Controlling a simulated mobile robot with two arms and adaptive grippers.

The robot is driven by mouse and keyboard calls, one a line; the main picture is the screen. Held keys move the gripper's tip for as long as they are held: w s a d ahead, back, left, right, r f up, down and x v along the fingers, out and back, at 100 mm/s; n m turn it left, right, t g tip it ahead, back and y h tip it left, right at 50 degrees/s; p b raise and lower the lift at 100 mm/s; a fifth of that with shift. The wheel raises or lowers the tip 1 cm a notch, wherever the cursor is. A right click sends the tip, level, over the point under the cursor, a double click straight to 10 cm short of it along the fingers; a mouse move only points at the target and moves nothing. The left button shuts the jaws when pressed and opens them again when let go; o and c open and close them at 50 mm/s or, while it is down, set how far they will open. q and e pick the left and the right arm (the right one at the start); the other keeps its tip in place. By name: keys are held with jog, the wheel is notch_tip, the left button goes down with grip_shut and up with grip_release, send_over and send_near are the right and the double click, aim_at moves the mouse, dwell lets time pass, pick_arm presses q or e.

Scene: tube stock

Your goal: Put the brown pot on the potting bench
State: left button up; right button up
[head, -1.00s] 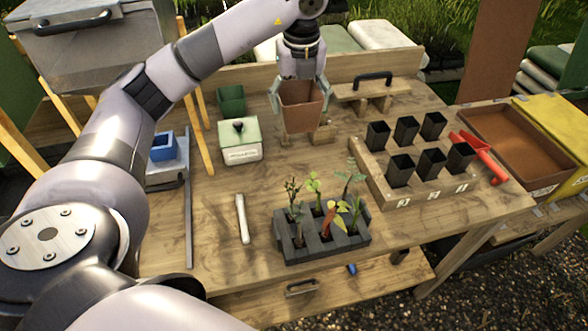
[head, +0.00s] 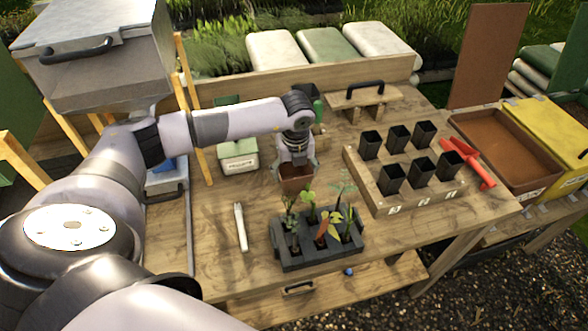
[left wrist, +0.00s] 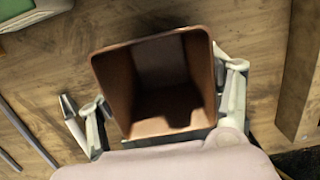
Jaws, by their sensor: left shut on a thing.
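The brown pot (head: 296,178) is square and looks empty inside in the left wrist view (left wrist: 118,88). My left gripper (head: 296,163) is shut on it, with a finger on either side of the pot. In the head view the pot is just behind the seedling tray, and leaves cover its lower part. I cannot tell whether its base touches the wood. The potting bench (head: 205,232) is the wooden table under it. My right gripper is not in view.
A dark seedling tray (head: 318,256) stands in front of the pot. A wooden rack (head: 380,200) with several black pots is to the right, beside a red tool (head: 468,163). A lidded green box (head: 238,158) is at left, and a pale-handled tool (head: 240,226) lies on bare wood.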

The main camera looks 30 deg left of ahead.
pick_arm(q)
jog(key=shift+f, duration=0.35)
jog(key=shift+f, duration=0.2)
jog(key=o, duration=1.1)
jog(key=shift+o, duration=0.2)
